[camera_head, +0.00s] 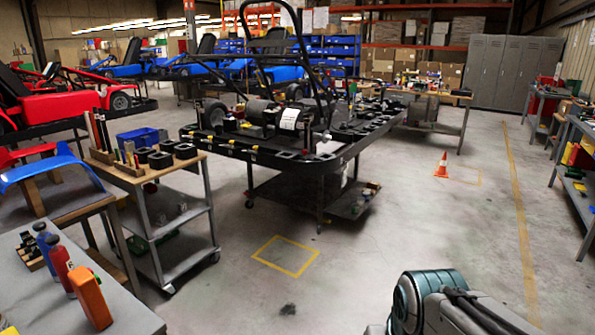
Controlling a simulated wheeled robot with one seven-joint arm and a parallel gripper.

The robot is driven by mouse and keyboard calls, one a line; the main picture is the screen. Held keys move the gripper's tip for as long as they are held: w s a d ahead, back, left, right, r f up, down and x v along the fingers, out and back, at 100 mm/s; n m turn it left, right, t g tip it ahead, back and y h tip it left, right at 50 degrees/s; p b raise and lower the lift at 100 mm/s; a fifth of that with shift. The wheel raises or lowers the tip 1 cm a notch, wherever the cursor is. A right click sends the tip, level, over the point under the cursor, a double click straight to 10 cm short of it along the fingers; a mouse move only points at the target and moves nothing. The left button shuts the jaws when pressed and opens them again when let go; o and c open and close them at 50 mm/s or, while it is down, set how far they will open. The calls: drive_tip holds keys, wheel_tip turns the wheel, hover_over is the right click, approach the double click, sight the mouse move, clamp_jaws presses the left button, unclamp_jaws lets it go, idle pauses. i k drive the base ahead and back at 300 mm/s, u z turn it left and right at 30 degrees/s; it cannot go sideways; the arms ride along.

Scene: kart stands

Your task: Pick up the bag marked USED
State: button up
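I cannot make out a bag marked USED anywhere in the head view. A dark item with a white label (289,119) sits on the black kart stand (317,165) in the middle, but its writing is too small to read and I cannot tell what it is. Part of my arm, grey and teal, shows at the bottom right. My gripper is not in view.
A grey table (135,318) with bottles and an orange container (90,298) is at the bottom left. A wheeled cart (140,178) stands beyond it. An orange cone (442,166) stands right of the kart stand. Shelving (575,190) lines the right.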

sight(344, 169)
drive_tip(key=u, duration=0.25)
drive_tip(key=i, duration=1.95)
drive_tip(key=z, duration=0.35)
drive_tip(key=i, duration=1.75)
drive_tip(key=z, duration=0.75)
drive_tip(key=i, duration=0.45)
drive_tip(key=z, duration=0.15)
